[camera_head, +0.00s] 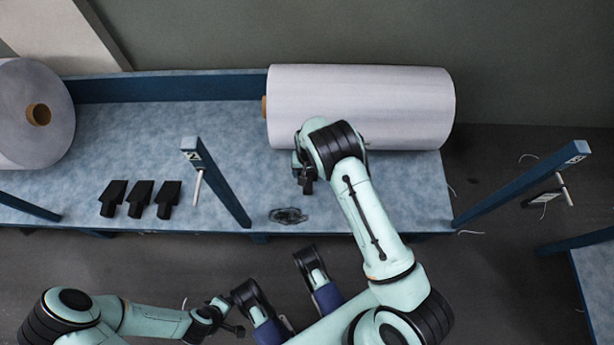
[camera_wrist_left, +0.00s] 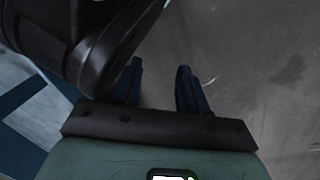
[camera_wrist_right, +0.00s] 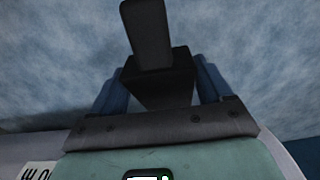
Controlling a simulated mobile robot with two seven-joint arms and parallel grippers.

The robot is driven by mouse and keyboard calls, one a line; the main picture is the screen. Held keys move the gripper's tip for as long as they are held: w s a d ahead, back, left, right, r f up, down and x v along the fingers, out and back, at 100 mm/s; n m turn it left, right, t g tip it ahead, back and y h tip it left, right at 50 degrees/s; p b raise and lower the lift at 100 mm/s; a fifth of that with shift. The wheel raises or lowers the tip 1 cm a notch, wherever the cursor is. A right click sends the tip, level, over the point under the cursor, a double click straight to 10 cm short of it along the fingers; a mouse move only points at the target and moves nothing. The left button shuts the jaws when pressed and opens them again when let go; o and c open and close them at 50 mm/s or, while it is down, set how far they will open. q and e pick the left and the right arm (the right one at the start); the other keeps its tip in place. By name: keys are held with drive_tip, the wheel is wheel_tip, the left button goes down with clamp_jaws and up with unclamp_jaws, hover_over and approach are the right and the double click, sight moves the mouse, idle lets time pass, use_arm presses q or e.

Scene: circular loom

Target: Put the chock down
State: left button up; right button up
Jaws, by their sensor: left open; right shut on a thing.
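My right gripper (camera_head: 303,176) is over the blue-grey shelf, in front of the large pale roll. It is shut on a black chock (camera_wrist_right: 150,75); the right wrist view shows the chock between the two blue fingers, with the mottled surface behind it. In the head view the chock (camera_head: 307,186) is small and partly merges with the dark gripper; I cannot tell whether it touches the shelf. My left gripper (camera_wrist_left: 162,88) is open and empty, with bare floor behind its fingers. In the head view it is low, in front of the shelf (camera_head: 232,112).
Several chocks are in view; three black ones (camera_head: 139,198) stand in a row on the shelf's left part. A pale roll (camera_head: 360,105) lies behind my right gripper, another (camera_head: 35,115) at far left. Blue posts (camera_head: 215,180) rise at the front edge.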

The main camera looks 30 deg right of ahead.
sight(308, 177)
wheel_tip(308, 177, down, 5)
drive_tip(key=shift+w+r+b, duration=0.1)
drive_tip(key=shift+r+b, duration=0.05)
drive_tip(key=shift+b, duration=0.8)
drive_tip(key=shift+w+d, duration=0.1)
use_arm(q)
drive_tip(key=shift+g, duration=0.8)
drive_tip(key=s+f, duration=0.2)
drive_tip(key=s, duration=0.2)
drive_tip(key=shift+a+f, duration=0.3)
drive_tip(key=shift+f, duration=0.1)
drive_tip(key=shift+s+f, duration=0.1)
